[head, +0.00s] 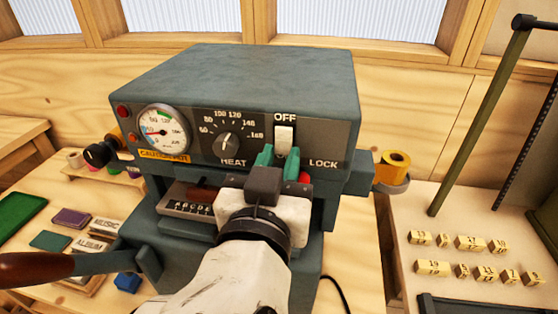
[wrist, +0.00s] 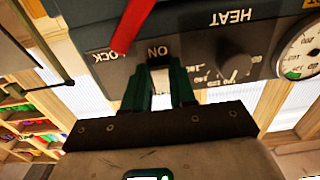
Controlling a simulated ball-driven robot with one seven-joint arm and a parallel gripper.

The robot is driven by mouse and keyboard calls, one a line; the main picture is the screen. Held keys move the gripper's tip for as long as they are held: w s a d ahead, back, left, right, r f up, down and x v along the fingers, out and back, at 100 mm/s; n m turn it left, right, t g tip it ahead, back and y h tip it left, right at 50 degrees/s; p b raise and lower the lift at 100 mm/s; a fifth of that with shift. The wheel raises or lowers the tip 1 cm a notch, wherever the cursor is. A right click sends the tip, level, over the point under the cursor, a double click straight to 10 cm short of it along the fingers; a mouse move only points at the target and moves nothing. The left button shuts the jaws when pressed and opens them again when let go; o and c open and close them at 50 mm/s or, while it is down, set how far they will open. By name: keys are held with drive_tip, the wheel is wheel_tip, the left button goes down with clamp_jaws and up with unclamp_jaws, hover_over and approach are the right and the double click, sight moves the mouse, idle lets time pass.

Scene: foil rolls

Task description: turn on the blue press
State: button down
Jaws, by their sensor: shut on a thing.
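The blue-grey press (head: 230,70) stands on the bench and fills the middle of the head view. Its front panel has a white power switch (head: 284,138) under the word OFF. My gripper (head: 279,157) is at the panel, its green fingers on either side of the switch's lower part and shut on it. In the wrist view my gripper (wrist: 163,75) reaches the panel just by the ON label (wrist: 158,51); the switch itself is hard to make out there.
A heat dial (head: 229,142) and a round gauge (head: 163,131) sit left of the switch. A red lever (wrist: 132,22) is close to the fingers. An orange foil roll (head: 393,168) is at the press's right side. Yellow number blocks (head: 470,243) lie at right.

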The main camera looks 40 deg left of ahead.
drive_tip(key=shift+f+b, duration=0.2)
drive_tip(key=shift+b, duration=0.3)
drive_tip(key=t+b, duration=0.1)
drive_tip(key=b, duration=0.2)
drive_tip(key=shift+w+f+b, duration=0.15)
drive_tip(key=shift+f+b, duration=0.05)
drive_tip(key=shift+b, duration=0.15)
drive_tip(key=shift+r+y, duration=0.1)
drive_tip(key=shift+y, duration=0.3)
drive_tip(key=shift+r, duration=0.1)
drive_tip(key=c, duration=0.9)
unclamp_jaws()
